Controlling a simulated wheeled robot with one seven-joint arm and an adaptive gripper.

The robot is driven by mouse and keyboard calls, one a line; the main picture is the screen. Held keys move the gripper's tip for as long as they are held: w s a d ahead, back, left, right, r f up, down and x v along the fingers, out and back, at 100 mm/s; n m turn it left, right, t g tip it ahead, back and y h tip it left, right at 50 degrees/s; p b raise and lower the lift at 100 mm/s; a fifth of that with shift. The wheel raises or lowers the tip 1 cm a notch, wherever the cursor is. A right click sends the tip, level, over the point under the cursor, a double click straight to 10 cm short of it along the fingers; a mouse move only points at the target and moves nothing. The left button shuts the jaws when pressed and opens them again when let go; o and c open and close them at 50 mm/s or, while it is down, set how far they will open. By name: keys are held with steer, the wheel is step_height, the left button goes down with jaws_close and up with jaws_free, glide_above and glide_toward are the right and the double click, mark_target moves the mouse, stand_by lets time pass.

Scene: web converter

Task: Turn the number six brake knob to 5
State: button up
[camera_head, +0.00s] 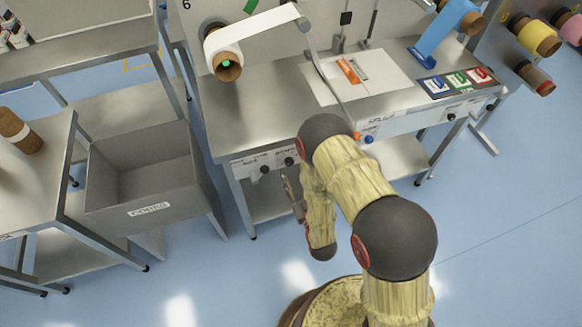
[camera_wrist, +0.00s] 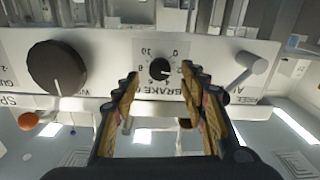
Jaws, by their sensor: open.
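In the wrist view, a small dark round brake knob (camera_wrist: 159,67) sits on a white panel (camera_wrist: 110,62), inside a ring of numbers. "BRAKE" is printed below it, partly hidden by a finger. A light mark shows on the knob, but its exact reading is too small to tell. My gripper (camera_wrist: 160,76) is open, with a finger on each side below the knob and nothing held between them. Contact with the panel cannot be judged. In the head view, my gripper (camera_head: 292,197) is in front of the table's front panel, partly hidden by my arm.
A larger black knob (camera_wrist: 56,67) is left of the brake knob, and a grey lever (camera_wrist: 245,75) is to its right. A grey bin (camera_head: 150,185) stands left of the metal table (camera_head: 270,115). A white roll (camera_head: 222,45) hangs above the table.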

mark_target(290, 164)
steer(key=shift+x, duration=1.8)
steer(key=shift+c, duration=0.4)
jaws_close()
steer(key=shift+b, duration=0.3)
steer(key=m+b, duration=0.1)
steer(key=m, duration=0.3)
steer(key=shift+m+b, duration=0.3)
steer(key=m+b, duration=0.1)
steer(key=m, duration=0.2)
steer(key=shift+m, duration=0.3)
steer(key=m+b, duration=0.1)
steer(key=m, duration=0.2)
steer(key=shift+m, duration=0.3)
steer(key=shift+m+b, duration=0.8)
steer(key=shift+m, duration=1.2)
